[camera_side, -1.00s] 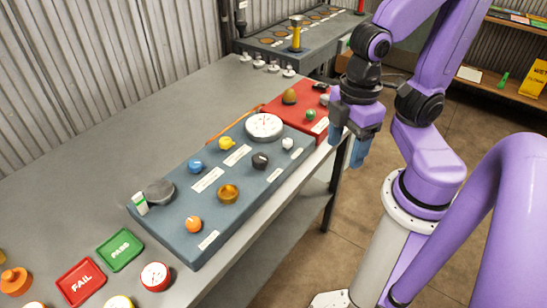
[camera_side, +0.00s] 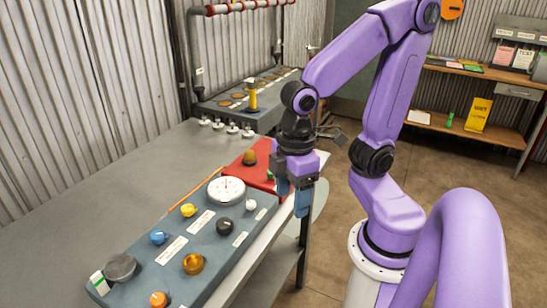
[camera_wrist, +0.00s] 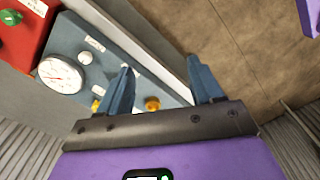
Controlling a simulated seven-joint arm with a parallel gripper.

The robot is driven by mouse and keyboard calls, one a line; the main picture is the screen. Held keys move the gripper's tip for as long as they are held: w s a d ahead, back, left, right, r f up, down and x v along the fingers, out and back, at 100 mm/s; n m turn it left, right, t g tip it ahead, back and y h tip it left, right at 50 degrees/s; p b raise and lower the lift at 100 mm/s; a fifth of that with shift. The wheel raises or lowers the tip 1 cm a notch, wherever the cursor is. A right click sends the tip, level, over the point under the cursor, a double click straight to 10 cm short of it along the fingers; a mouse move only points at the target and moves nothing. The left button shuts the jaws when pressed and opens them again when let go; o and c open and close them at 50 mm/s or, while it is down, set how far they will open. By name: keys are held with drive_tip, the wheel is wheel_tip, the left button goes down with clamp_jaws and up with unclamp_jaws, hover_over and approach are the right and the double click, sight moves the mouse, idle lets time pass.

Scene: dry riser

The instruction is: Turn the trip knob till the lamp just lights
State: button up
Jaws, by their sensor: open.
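A blue-grey panel (camera_side: 135,290) on the bench carries a white dial gauge (camera_side: 226,183) and several knobs or caps: white (camera_side: 251,204), black (camera_side: 224,226), amber (camera_side: 193,264), blue (camera_side: 158,237), yellow (camera_side: 188,210) and orange (camera_side: 158,299). The labels are too small to read, so I cannot tell which is the trip knob or the lamp. My gripper (camera_side: 292,205) is open and empty, apart from the panel, near the bench's front edge. In the wrist view the gauge (camera_wrist: 60,74) lies left of the fingers, and the amber piece (camera_wrist: 152,103) shows between them.
A red panel (camera_side: 233,163) with a brown dome (camera_side: 249,157) adjoins the far end, partly hidden by my gripper. A dark grey round cap (camera_side: 120,268) sits at the near left. The grey bench (camera_side: 140,165) is clear on the left. Shelves (camera_side: 475,130) stand far right.

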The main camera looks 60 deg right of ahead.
drive_tip(key=w+d+r+m, duration=0.3)
drive_tip(key=w+d+m, duration=0.5)
drive_tip(key=w+d, duration=0.7)
drive_tip(key=w+d+m, duration=0.3)
drive_tip(key=d+m, duration=0.2)
drive_tip(key=d, duration=1.4)
wheel_tip(320, 180, down, 17)
drive_tip(key=shift+a+r, duration=0.15)
drive_tip(key=shift+r, duration=0.05)
drive_tip(key=shift+m, duration=0.3)
drive_tip(key=c, duration=1.1)
